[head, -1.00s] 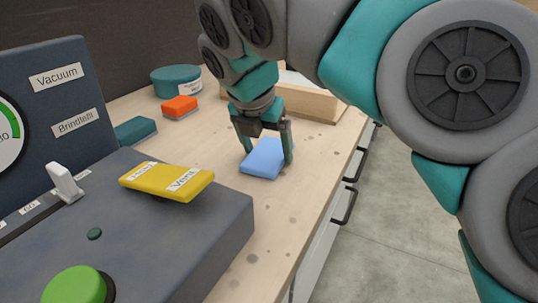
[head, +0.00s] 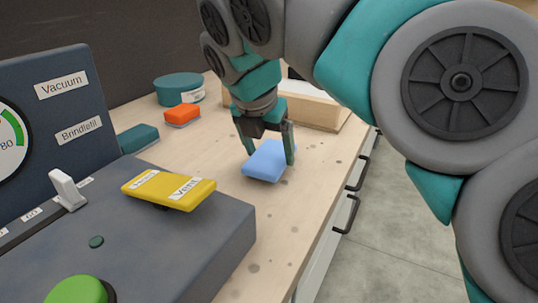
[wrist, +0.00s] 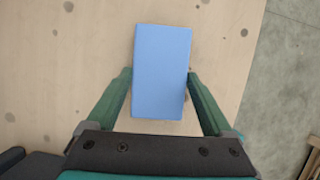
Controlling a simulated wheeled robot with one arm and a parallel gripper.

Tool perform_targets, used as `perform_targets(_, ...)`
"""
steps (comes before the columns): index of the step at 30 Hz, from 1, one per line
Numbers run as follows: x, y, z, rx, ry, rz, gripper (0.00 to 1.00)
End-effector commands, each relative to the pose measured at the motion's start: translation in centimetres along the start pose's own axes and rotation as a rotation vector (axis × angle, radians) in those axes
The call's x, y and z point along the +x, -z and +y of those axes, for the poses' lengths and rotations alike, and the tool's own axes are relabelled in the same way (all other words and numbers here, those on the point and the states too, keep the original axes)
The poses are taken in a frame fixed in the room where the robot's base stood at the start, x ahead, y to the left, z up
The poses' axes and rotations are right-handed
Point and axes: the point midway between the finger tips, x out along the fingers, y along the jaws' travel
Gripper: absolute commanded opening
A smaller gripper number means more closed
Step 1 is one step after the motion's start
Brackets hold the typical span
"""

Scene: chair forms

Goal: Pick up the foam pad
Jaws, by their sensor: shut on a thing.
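The foam pad is a light blue block (head: 265,162) in the head view, near the middle of the wooden counter. In the wrist view the blue pad (wrist: 161,70) lies lengthwise between the two fingers. My gripper (head: 268,148) is shut on the pad, with one green finger on each side. The pad looks slightly raised from the counter in the head view, though the gap beneath is hard to judge.
A grey control box (head: 190,240) with a yellow labelled rocker (head: 168,190) and a green button (head: 75,291) stands at front left. Orange (head: 182,114) and teal (head: 137,138) blocks, a teal round tin (head: 178,88) and a wooden tray (head: 315,115) sit further back. Cabinet handles (head: 346,214) line the right edge.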

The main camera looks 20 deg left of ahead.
Motion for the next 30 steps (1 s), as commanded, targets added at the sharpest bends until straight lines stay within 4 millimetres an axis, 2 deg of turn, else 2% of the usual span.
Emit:
perform_targets(13, -5.8, -2.5, 0.1, 0.003, -0.002, -0.003, 0.34)
perform_targets(21, -7.4, -3.2, -0.3, 0.011, -0.001, -0.001, 0.34)
perform_targets(30, -7.9, -3.3, 0.0, 0.001, 0.000, 0.000, 0.34)
